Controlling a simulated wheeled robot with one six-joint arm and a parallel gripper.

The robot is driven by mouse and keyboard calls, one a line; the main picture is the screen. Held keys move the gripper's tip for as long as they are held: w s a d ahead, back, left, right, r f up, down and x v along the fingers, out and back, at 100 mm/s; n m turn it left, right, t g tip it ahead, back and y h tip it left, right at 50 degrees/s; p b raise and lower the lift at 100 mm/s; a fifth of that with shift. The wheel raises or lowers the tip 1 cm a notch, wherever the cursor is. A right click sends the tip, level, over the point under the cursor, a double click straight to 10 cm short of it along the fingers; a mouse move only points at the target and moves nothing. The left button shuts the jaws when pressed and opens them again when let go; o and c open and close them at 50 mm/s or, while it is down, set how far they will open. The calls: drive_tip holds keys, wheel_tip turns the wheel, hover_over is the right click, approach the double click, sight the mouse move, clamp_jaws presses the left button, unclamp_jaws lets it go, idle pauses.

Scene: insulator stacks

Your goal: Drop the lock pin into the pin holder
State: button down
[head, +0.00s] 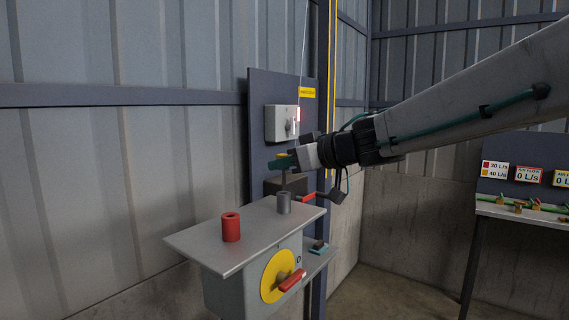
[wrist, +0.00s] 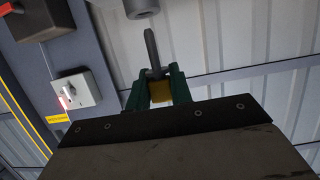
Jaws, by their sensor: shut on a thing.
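My gripper (head: 284,162) has green fingers and is shut on the lock pin, which has a yellow head and a grey shaft (head: 284,182). The pin hangs roughly upright, shaft down, above a grey hollow cylinder (head: 284,203) on the grey shelf (head: 258,237). A red hollow cylinder (head: 231,228) stands farther left on the same shelf. I cannot tell for certain which one is the pin holder. In the wrist view, the pin (wrist: 152,48) points at the grey cylinder (wrist: 141,7), with its tip slightly right of it and apparently just short of it.
Below the shelf is a box with a yellow disc (head: 272,286) and red handle (head: 292,281). Behind are a switch box (head: 281,123) on a dark panel, a red lever (head: 307,197) and a dark padlock (head: 338,193). A separate table (head: 520,211) stands at right.

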sight(284, 185)
drive_tip(key=shift+f, duration=2.55)
drive_tip(key=c, duration=1.2)
unclamp_jaws()
drive_tip(key=shift+o, duration=0.2)
drive_tip(key=v, duration=0.7)
drive_tip(key=shift+s+d+r, duration=0.15)
drive_tip(key=shift+s+d, duration=0.1)
drive_tip(key=shift+s, duration=0.05)
